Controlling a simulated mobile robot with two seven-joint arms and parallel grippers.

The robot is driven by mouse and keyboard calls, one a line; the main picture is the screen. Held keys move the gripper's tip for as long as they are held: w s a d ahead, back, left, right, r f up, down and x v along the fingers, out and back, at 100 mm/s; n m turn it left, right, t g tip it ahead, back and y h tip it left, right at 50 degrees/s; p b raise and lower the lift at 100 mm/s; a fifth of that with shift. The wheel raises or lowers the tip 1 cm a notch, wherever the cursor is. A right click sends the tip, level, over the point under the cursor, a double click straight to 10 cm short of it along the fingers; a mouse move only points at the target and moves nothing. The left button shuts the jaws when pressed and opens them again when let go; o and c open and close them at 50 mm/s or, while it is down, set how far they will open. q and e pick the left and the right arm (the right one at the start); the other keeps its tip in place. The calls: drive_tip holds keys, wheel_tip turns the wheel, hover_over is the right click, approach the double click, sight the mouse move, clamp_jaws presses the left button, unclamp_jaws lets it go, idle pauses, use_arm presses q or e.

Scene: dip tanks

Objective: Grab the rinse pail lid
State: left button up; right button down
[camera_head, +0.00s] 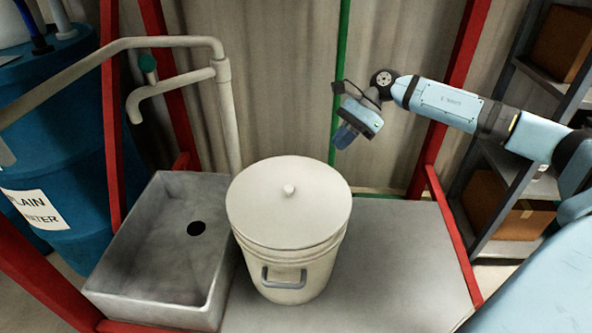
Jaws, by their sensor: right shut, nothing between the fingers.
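The rinse pail lid (262,205) is an off-white disc with a small round knob (289,190) at its middle. It sits on top of the off-white pail (312,272), which has a grey handle on its front. My right gripper (344,138) is shut and empty. It hangs in the air above and to the right of the lid, apart from it, pointing down and to the left. My left gripper is not in view.
A grey sink (150,245) with a dark drain stands left of the pail, with a pale pipe spout (172,82) over it. A blue barrel (55,150) is at far left. Red frame posts (455,90) surround the bench. The grey bench top (405,255) right of the pail is clear.

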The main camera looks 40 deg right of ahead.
drive_tip(key=b, duration=0.2)
approach(302, 188)
drive_tip(key=x, duration=0.4)
drive_tip(key=shift+a+f, duration=0.2)
drive_tip(key=shift+f, duration=0.15)
drive_tip(key=a, duration=0.3)
drive_tip(key=shift+w+a+r+b, duration=0.1)
drive_tip(key=shift+w+b, duration=0.15)
drive_tip(key=shift+b, duration=0.05)
drive_tip(key=shift+a, duration=0.3)
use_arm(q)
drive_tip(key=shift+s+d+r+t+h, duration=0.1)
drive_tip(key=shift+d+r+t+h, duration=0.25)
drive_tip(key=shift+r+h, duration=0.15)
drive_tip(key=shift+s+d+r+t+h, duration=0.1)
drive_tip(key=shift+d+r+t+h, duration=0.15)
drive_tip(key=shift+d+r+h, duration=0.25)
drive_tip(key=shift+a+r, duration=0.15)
